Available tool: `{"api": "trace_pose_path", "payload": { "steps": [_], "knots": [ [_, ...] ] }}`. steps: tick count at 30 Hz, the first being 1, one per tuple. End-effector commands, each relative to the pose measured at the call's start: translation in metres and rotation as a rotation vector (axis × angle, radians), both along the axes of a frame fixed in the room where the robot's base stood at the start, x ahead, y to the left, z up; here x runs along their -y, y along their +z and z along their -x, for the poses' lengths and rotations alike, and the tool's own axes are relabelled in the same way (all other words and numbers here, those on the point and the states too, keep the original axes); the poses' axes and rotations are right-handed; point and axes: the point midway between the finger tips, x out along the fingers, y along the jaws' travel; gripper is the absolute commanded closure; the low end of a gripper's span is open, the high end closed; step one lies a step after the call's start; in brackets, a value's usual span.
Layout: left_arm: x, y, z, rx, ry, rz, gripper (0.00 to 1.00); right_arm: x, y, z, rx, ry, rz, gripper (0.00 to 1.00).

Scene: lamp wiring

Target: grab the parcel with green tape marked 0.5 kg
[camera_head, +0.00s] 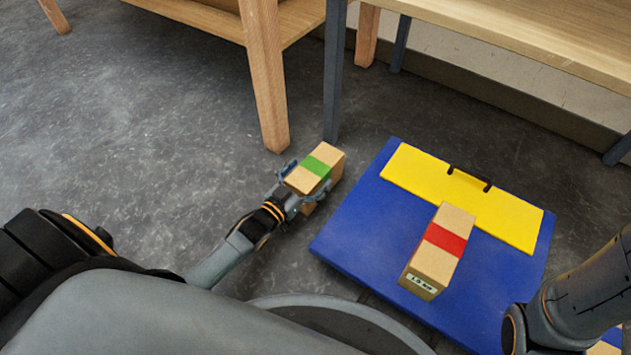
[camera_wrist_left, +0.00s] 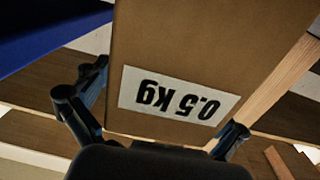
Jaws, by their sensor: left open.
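A brown parcel with green tape (camera_head: 322,167) is beside a dark table leg, left of the blue platform. In the left wrist view its white label (camera_wrist_left: 178,95) reads 0.5 kg, upside down. My left gripper (camera_head: 305,181) is open, with its fingers on either side of this parcel. The wrist view shows the fingers close to the label end; I cannot tell whether they touch it. Whether the parcel rests on something is unclear. A second parcel with red tape (camera_head: 438,250), seemingly marked 1.5 kg, sits on the blue platform. My right gripper is not in view.
The blue platform (camera_head: 352,222) has a yellow panel (camera_head: 415,175) with a black handle (camera_head: 469,178). Wooden tables (camera_head: 530,35) stand behind, with a wooden leg (camera_head: 265,85) near the parcel. Grey floor at left is clear. My right arm covers the lower right.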

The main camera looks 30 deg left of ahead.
Motion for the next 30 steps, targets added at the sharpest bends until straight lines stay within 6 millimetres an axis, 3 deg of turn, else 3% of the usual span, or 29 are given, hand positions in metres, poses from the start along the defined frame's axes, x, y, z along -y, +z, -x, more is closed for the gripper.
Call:
{"api": "trace_pose_path", "payload": {
  "steps": [5, 17, 30],
  "knots": [
    [0.0, 0.001, 0.0001, 0.0, 0.0, 0.0, 0.03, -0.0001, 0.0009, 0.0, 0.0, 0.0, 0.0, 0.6],
    [-0.0001, 0.0007, 0.0003, 0.0, 0.0, 0.0, 0.83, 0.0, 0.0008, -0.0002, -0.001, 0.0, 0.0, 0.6],
    [0.0001, 0.0101, -0.0016, 0.006, 0.0, 0.001, 0.84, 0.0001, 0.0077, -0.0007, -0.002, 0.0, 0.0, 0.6]
  ]
}}
